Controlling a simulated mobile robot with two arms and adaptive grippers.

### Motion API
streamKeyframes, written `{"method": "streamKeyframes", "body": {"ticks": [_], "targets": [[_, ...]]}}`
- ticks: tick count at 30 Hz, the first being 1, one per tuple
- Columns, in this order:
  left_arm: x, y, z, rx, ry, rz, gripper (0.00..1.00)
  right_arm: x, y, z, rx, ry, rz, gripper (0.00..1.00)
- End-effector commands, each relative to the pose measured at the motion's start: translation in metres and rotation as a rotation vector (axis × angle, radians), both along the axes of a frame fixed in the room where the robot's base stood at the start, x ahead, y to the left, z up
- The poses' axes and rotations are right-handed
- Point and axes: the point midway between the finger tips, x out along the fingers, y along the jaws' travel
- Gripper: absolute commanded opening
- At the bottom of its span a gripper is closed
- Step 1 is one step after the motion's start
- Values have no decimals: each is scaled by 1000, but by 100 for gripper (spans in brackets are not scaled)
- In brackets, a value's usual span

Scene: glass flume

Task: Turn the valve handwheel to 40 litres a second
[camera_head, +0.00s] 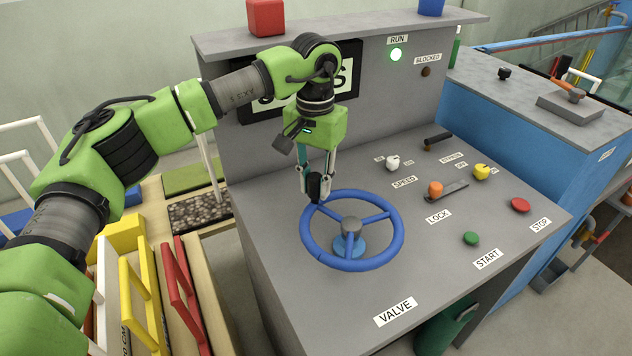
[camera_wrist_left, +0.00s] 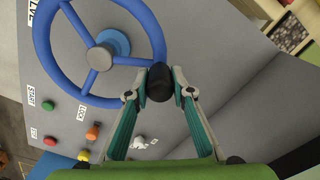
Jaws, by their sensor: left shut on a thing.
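The blue valve handwheel (camera_head: 347,265) lies on the sloping grey console top, above the label VALVE (camera_head: 395,312). My left gripper (camera_head: 316,188) reaches down to the far left part of the rim. Its fingers are shut on a black knob (camera_wrist_left: 159,83) at the rim. The display (camera_head: 345,75) behind is mostly hidden by my left arm, so its reading cannot be told. My right gripper is not in view.
Right of the wheel are an orange LOCK lever knob (camera_head: 436,188), a white SPEED knob (camera_head: 392,161), a yellow knob (camera_head: 481,172), a green START button (camera_head: 471,238) and a red STOP button (camera_head: 520,205).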

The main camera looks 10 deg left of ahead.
Motion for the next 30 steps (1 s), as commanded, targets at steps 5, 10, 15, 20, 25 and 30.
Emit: {"method": "streamKeyframes", "body": {"ticks": [5,10,15,20,25,30], "targets": [[3,3,3,3,-10,9,38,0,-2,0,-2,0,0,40],[2,1,1,2,-6,5,38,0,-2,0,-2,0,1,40],[1,1,2,1,-4,3,38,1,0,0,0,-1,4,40],[1,1,19,0,-5,3,38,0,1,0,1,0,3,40],[2,1,55,-1,-8,4,38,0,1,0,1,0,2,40],[2,1,90,0,-8,6,38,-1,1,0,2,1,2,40]]}}
